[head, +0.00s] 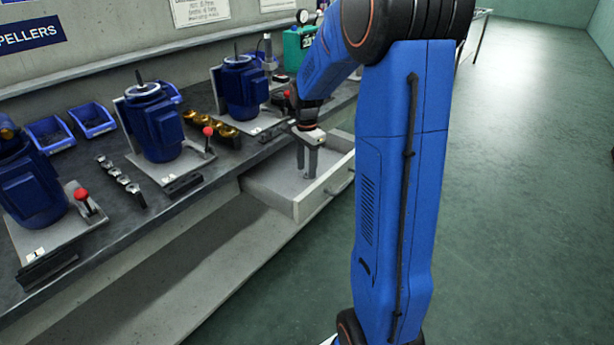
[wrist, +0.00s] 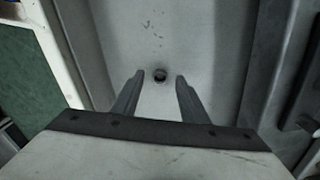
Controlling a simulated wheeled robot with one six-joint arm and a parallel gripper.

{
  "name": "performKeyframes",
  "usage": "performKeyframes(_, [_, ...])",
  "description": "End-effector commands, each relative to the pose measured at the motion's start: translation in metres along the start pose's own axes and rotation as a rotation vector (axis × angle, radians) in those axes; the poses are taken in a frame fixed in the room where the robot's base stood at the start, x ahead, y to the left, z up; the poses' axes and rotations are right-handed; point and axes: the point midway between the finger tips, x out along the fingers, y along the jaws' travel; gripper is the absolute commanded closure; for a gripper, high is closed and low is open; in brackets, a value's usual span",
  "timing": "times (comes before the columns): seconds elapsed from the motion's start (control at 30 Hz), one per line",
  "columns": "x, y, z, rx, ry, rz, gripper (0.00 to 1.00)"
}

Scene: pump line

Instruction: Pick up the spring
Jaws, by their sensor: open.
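In the wrist view a small dark round thing (wrist: 159,75), which looks like the spring, sits on the pale floor of an open drawer. My gripper (wrist: 160,77) points down at the drawer, and its two fingers are apart with nothing between them that I can see held. The small dark thing appears just beyond and between the fingertips. I cannot tell its height gap from them. In the head view my gripper (head: 307,175) is over the open drawer (head: 300,208); the spring cannot be made out there.
The drawer walls stand close around my gripper. A green box (head: 297,47) stands farther back. The green floor at right is clear.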

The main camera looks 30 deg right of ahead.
Motion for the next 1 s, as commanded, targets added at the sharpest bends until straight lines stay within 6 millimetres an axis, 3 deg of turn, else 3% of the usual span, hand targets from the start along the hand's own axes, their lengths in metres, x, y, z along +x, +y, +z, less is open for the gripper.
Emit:
performKeyframes(0.13, [0.011, 0.000, 0.000, 0.000, 0.000, 0.000, 0.60])
performKeyframes(0.37, [0.013, 0.000, 0.000, 0.000, 0.000, -0.001, 0.60])
performKeyframes(0.4, [0.013, 0.000, 0.000, 0.000, 0.000, -0.001, 0.62])
performKeyframes(0.57, [0.013, 0.000, 0.000, 0.000, 0.000, -0.001, 1.00])
performKeyframes(0.87, [0.012, -0.001, 0.000, 0.000, 0.001, -0.001, 1.00])
performKeyframes(1.0, [0.002, -0.001, 0.000, 0.000, 0.001, -0.004, 1.00])
